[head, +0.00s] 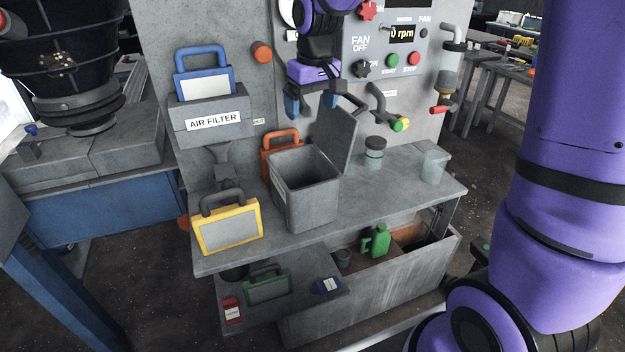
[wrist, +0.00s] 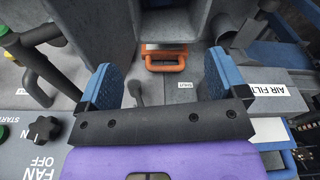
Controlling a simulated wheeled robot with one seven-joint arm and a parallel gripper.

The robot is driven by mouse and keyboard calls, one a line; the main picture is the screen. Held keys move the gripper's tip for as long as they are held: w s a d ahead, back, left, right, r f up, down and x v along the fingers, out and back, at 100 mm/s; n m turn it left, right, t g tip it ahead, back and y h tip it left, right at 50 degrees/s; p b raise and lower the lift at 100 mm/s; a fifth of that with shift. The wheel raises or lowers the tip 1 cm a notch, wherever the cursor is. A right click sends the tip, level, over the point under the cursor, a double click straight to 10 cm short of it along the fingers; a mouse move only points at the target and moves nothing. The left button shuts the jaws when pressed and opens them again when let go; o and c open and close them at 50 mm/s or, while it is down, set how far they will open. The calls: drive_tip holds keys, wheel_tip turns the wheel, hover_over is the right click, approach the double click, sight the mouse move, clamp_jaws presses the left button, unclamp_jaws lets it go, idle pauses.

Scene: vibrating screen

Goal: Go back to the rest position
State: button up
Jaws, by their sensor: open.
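My gripper (head: 312,104) hangs in front of the grey machine panel, above the open grey bin (head: 307,192) with its lid raised. Its two blue fingers stand apart with nothing between them. In the wrist view my gripper (wrist: 163,85) also shows open and empty. Beyond the fingers lies an orange-handled filter (wrist: 166,62), clear of them. In the head view this orange-handled filter (head: 281,140) stands behind the bin, partly hidden by it. My purple arm comes down from the top of the head view.
The panel has a fan knob (head: 363,69), start button (head: 393,60) and stop button (head: 410,59). An air filter box (head: 212,118) holds a blue-handled filter (head: 204,82). A yellow-framed filter (head: 228,228), a jar (head: 374,153) and a cup (head: 434,165) stand on the bench.

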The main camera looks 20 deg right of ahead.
drive_tip(key=shift+s+r, duration=0.15)
drive_tip(key=shift+r, duration=1.05)
drive_tip(key=s+d+r+m+t, duration=0.1)
drive_tip(key=s+d+r, duration=0.1)
drive_tip(key=s, duration=0.7)
drive_tip(key=s+d+r+m+t, duration=0.1)
drive_tip(key=s+d+r, duration=0.1)
drive_tip(key=s, duration=0.7)
drive_tip(key=s+d+r+t, duration=0.1)
drive_tip(key=s+d+r, duration=0.1)
drive_tip(key=s, duration=0.8)
drive_tip(key=shift+d+r+m+t, duration=0.25)
drive_tip(key=shift+d+m+t, duration=0.05)
drive_tip(key=shift+m+t, duration=0.1)
drive_tip(key=shift+w, duration=0.1)
drive_tip(key=shift+c, duration=0.5)
